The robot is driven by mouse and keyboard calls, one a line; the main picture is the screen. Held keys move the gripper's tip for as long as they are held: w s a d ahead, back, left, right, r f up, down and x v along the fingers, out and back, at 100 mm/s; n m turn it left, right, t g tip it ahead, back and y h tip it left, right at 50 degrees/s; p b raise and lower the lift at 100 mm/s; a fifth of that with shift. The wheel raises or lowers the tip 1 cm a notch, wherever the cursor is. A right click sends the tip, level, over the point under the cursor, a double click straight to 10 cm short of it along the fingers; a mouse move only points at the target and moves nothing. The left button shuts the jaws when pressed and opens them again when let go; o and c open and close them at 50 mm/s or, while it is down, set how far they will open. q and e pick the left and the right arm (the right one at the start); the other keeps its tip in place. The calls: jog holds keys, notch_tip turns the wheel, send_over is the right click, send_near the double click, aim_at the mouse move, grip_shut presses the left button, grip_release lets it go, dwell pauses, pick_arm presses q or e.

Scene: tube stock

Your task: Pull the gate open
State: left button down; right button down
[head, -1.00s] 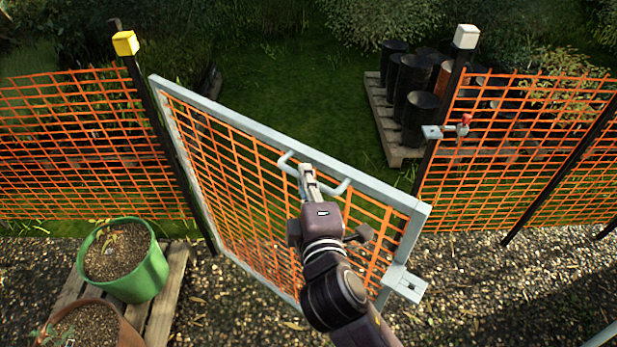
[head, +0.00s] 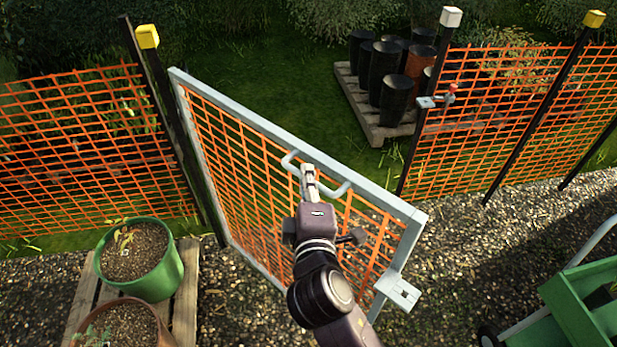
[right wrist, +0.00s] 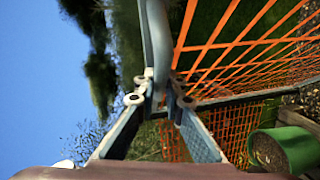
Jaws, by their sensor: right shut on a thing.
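The gate (head: 404,208) is a grey metal frame filled with orange mesh. It stands swung open toward me, hinged at the dark post on its left. A white bar handle (head: 333,193) sits on its upper part. My right gripper (head: 308,172) is shut on this handle. In the right wrist view the handle (right wrist: 158,40) runs down between the fingers of the gripper (right wrist: 160,98). A latch plate (head: 398,290) sits on the gate's free edge. The latch post (head: 441,75) with a white cap stands apart, across the opening. My left gripper is not in view.
A green pot (head: 170,275) and a brown pot (head: 160,330) stand on a wooden pallet at lower left. A green cart (head: 560,310) stands at lower right. Black drums (head: 383,65) stand on a pallet beyond the opening.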

jog(key=shift+w+d, duration=0.25)
jog(key=shift+d, duration=0.05)
jog(key=c, duration=2.4)
grip_release()
jog(key=o, duration=0.4)
jog(key=shift+s+a, duration=0.1)
jog(key=shift+a, duration=0.05)
jog(key=shift+c, duration=0.2)
jog(key=v, duration=0.7)
jog(key=shift+s, duration=0.25)
